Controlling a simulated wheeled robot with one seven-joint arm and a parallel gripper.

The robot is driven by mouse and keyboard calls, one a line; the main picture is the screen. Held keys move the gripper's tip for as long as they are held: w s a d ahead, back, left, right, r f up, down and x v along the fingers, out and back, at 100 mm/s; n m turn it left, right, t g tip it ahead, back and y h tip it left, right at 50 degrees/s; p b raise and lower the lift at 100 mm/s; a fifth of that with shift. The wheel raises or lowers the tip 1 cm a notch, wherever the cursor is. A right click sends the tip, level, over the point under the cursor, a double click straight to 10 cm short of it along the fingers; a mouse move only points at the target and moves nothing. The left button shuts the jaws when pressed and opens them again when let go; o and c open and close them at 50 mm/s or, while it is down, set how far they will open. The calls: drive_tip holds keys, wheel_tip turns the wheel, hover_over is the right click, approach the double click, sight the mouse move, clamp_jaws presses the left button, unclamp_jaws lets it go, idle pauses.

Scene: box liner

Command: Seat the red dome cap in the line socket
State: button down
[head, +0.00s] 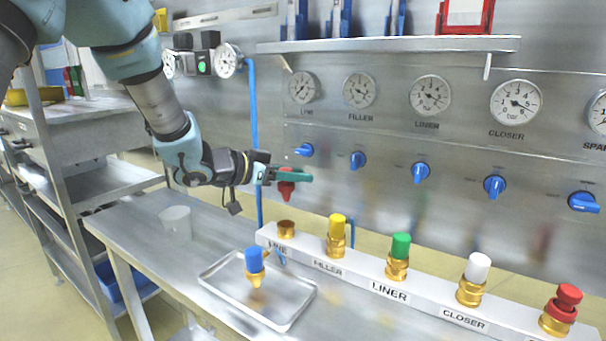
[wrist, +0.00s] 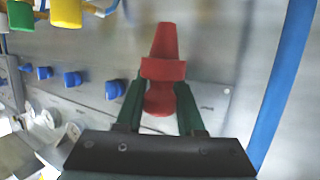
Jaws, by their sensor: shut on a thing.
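My gripper (head: 288,175) has its green fingers shut on the red dome cap (head: 286,190). The cap also shows in the wrist view (wrist: 163,68), between the fingers (wrist: 160,100), its tapered end pointing away from the gripper body. In the head view the cap hangs tapered end down, above the line socket (head: 286,229) and apart from it. The line socket is an open brass ring at the left end of the white labelled rail (head: 352,278). The inside of the socket is too small to make out.
The rail's other sockets hold yellow (head: 337,226), green (head: 401,246), white (head: 477,267) and red (head: 568,297) caps. A blue-capped brass piece (head: 254,263) is in the metal tray (head: 221,285). The wall with blue knobs (head: 420,173) is behind.

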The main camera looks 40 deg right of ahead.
sight(290, 193)
drive_tip(key=shift+f+b, duration=2.15)
drive_tip(key=shift+f, duration=0.15)
drive_tip(key=shift+f+b, duration=0.55)
drive_tip(key=shift+f, duration=0.55)
drive_tip(key=shift+f+b, duration=0.55)
drive_tip(key=shift+f, duration=0.35)
drive_tip(key=shift+c, duration=2.2)
unclamp_jaws()
drive_tip(key=v, duration=1.1)
drive_tip(key=shift+b, duration=0.45)
